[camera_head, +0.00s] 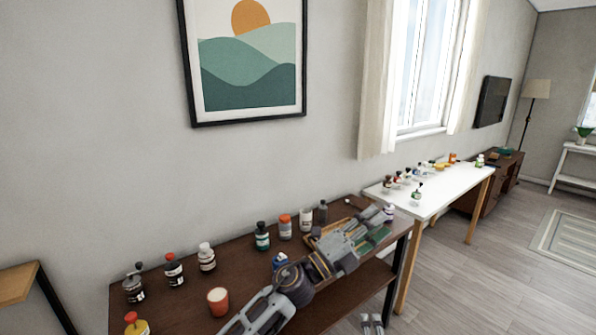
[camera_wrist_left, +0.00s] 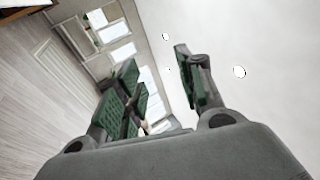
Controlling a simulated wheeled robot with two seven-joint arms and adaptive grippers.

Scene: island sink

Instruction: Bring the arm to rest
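My left arm reaches from the bottom of the head view over the dark brown table. My left gripper (camera_head: 376,228) is above the table's right end, with its green finger pads showing. The left wrist view shows its two fingers (camera_wrist_left: 157,78) spread apart with nothing between them. Beyond them are the ceiling, windows and floor.
The dark brown table (camera_head: 178,314) holds several bottles, including a green-labelled one (camera_head: 262,237), and a red cup (camera_head: 218,301). A tray (camera_head: 314,243) lies partly behind my arm. A white table (camera_head: 440,195) with small bottles stands beyond. Open floor (camera_head: 500,270) is at right.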

